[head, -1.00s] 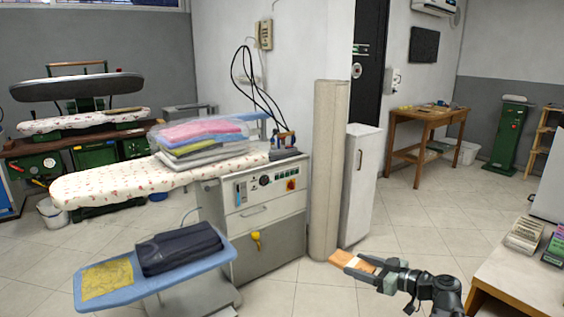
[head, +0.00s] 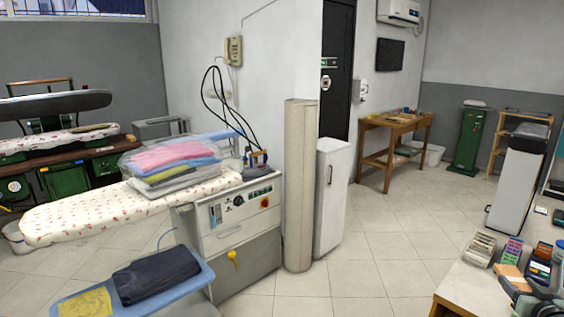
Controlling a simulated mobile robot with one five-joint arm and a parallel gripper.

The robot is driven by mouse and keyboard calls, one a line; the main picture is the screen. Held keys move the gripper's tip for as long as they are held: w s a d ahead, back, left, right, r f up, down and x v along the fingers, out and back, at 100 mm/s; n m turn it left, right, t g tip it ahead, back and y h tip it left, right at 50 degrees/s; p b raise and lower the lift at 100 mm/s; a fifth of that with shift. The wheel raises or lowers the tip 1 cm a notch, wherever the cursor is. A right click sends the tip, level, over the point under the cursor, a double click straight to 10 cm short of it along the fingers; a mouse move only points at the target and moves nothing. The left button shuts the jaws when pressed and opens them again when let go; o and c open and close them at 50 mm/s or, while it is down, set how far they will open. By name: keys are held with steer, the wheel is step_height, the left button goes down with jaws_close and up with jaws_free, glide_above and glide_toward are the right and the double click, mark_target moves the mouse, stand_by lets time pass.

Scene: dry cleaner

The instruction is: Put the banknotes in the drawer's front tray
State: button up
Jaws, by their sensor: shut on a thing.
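The banknotes (head: 509,271) show as a small flat orange-tan piece at the lower right of the head view. My gripper (head: 512,280) is shut on them and holds them out over the light counter (head: 470,292). Part of the gripper and my arm run off toward the right edge. No drawer or front tray can be made out in this view.
The tiled floor (head: 380,260) left of the counter is clear.

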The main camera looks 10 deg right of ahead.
steer(key=s+d+r+m+g+h+p, duration=0.2)
steer(key=s+d, duration=0.5)
steer(key=s, duration=0.4)
steer(key=s+d+r+m+g+h+p, duration=0.3)
steer(key=s+d, duration=0.5)
steer(key=s, duration=0.4)
steer(key=shift+d+r+m+h, duration=0.3)
steer(key=shift+r+m+h, duration=0.5)
steer(key=shift+h, duration=0.3)
